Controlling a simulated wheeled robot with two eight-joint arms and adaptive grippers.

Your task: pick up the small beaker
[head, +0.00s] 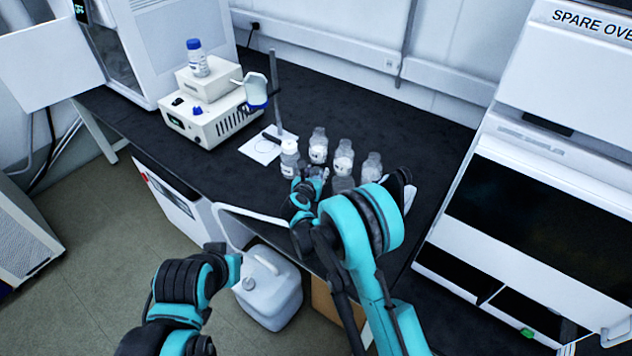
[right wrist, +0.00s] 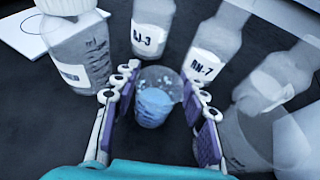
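The small beaker (right wrist: 154,104) is clear, with blue liquid in it. In the right wrist view it stands on the dark bench, just ahead of and partly between the fingertips of my right gripper (right wrist: 153,116). The fingers are spread, one on each side, with a gap to the beaker on both sides. In the head view my right gripper (head: 308,188) is low at the bench's front edge and largely hides the beaker. My left gripper (head: 229,264) is below the bench front, away from the beaker; its fingers are not clear.
Several labelled bottles stand close around the beaker, including RJ-3 (right wrist: 152,28) behind it and RN-7 (right wrist: 213,52) to its right. A larger clear vessel (right wrist: 265,120) is near the right finger. A stirrer unit (head: 208,117) and a white sheet (head: 267,148) lie further left.

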